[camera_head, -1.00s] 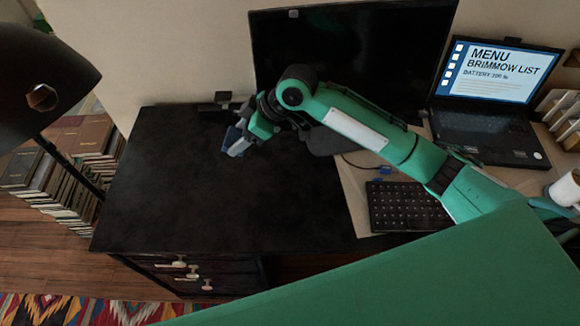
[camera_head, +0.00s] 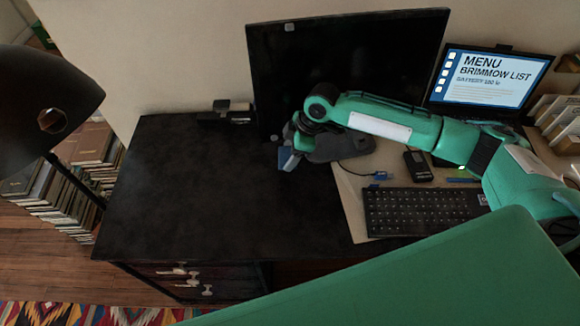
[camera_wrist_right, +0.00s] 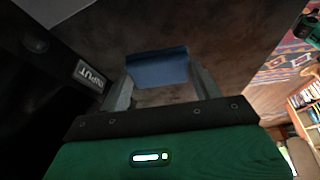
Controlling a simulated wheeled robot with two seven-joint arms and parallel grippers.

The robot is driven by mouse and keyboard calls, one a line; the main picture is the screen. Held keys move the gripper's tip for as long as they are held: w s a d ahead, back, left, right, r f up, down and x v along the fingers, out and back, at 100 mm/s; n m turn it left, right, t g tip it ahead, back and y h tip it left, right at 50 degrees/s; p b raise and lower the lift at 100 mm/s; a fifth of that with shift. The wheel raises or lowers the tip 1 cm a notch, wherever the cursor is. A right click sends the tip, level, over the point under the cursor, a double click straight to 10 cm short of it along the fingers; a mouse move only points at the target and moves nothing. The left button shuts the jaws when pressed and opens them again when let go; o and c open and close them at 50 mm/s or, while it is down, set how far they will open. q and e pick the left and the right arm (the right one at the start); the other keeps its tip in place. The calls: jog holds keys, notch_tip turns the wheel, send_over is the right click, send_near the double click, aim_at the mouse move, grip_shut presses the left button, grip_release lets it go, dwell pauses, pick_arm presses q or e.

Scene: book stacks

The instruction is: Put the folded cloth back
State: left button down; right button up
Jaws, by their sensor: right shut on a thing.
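The folded cloth (camera_head: 285,156) is a small blue piece held in my right gripper (camera_head: 291,158). In the right wrist view the blue cloth (camera_wrist_right: 157,69) spans the gap between the two grey fingers of my right gripper (camera_wrist_right: 160,82), which is shut on it. The gripper hangs over the right part of the bare black desk (camera_head: 200,200), in front of the monitor's foot. I cannot tell whether the cloth touches the desk top. My left gripper is not in view.
A large black monitor (camera_head: 350,60) stands just behind my right gripper. A keyboard (camera_head: 420,208), a black mouse-like object (camera_head: 418,165) and a laptop (camera_head: 490,80) are to the right. A dark lamp (camera_head: 45,95) overhangs the left. The desk's left and middle are clear.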

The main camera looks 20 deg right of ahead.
aim_at(285, 176)
notch_tip(285, 176, down, 8)
jog(key=shift+f+p, duration=0.1)
jog(key=shift+p, duration=0.25)
jog(key=o, duration=0.9)
jog(key=b+v, duration=0.2)
jog(key=v, duration=1)
